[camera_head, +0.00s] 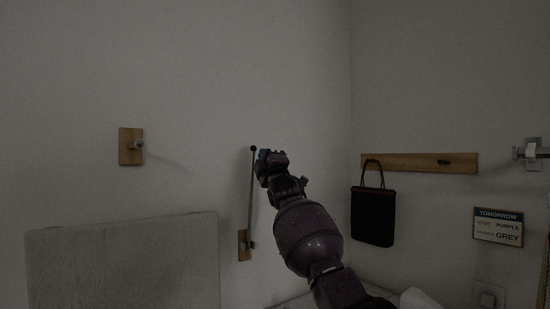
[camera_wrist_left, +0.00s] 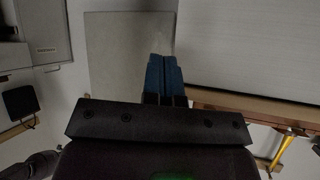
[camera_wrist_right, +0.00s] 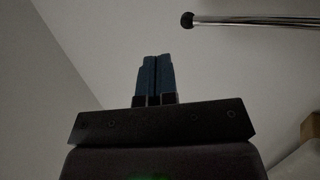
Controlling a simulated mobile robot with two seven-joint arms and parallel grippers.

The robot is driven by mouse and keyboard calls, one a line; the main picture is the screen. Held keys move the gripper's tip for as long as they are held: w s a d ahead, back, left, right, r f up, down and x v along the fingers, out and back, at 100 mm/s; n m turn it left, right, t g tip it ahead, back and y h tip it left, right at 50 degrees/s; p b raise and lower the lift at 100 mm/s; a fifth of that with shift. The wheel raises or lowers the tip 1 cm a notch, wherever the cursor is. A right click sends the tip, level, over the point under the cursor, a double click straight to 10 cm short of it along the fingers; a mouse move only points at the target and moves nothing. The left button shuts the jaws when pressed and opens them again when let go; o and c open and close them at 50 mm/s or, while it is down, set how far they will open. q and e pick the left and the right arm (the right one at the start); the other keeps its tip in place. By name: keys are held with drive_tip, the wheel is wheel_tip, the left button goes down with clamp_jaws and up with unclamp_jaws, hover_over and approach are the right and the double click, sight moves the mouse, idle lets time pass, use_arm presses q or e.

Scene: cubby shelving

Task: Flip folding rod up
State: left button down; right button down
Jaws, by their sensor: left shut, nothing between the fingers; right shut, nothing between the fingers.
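The folding rod (camera_head: 251,195) is a thin metal rod with a dark ball tip, mounted on a small wooden plate (camera_head: 244,246) on the wall. It stands nearly upright, with its tip above the plate. My right gripper (camera_head: 264,154) is just right of the rod's upper end in the head view, and is shut and empty. In the right wrist view the rod (camera_wrist_right: 255,20) lies to the upper right of the blue fingertips (camera_wrist_right: 155,75), apart from them. My left gripper (camera_wrist_left: 162,72) shows only in its wrist view, shut and empty, away from the rod.
A wooden plate with a metal knob (camera_head: 131,146) is on the wall at left. A pale panel (camera_head: 125,262) stands below it. At right are a wooden hook rail (camera_head: 420,162) with a black bag (camera_head: 373,216) and a sign (camera_head: 498,227). Wall around the rod tip is clear.

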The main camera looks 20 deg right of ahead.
drive_tip(key=s+f, duration=0.1)
drive_tip(key=s, duration=0.5)
drive_tip(key=shift+d, duration=0.45)
idle(0.4)
